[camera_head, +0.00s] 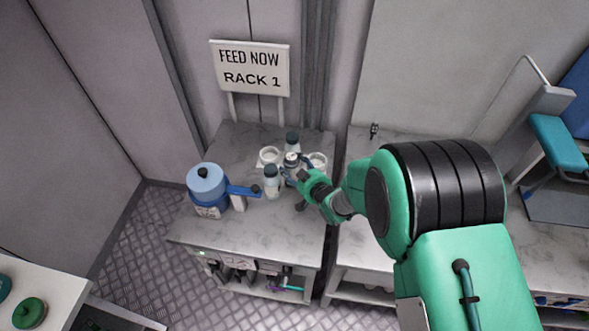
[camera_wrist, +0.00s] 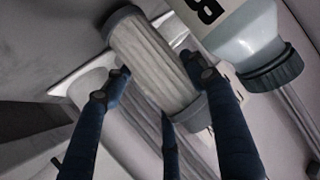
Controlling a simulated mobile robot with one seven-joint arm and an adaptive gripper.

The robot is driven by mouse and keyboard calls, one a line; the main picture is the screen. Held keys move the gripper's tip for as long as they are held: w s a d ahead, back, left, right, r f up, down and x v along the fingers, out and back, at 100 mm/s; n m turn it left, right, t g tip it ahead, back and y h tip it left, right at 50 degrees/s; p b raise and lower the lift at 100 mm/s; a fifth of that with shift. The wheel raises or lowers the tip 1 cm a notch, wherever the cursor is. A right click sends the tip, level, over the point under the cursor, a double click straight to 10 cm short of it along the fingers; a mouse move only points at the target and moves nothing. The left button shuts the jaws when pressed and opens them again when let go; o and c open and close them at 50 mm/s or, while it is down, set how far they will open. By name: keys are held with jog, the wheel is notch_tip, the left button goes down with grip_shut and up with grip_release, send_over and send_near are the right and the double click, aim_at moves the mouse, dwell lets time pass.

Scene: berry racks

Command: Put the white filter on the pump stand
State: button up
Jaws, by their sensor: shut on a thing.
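The white filter (camera_wrist: 155,65) is a pleated cylinder with grey end caps. In the wrist view it lies tilted between the dark blue fingers of my gripper (camera_wrist: 160,84), which is shut on it. In the head view my gripper (camera_head: 297,172) is over the right part of the marble-topped table, among bottles and white containers. The filter is small there, and whether it touches the table is unclear. A blue device with a round lid and black knob (camera_head: 206,184) stands at the table's left; I cannot tell if it is the pump stand.
A bottle marked B (camera_wrist: 250,45) with a dark cap is close beside the filter. Dark-capped bottles (camera_head: 271,183) and white containers (camera_head: 268,157) crowd around my gripper. The sign RACK 1 (camera_head: 250,68) stands behind. The table's front is clear.

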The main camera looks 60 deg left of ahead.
jog(key=shift+f, duration=0.3)
jog(key=shift+f, duration=0.2)
jog(key=o, duration=1)
jog(key=shift+r, duration=0.15)
jog(key=shift+r, duration=0.1)
jog(key=p+v, duration=0.1)
jog(key=v, duration=1.1)
jog(key=shift+p, duration=0.35)
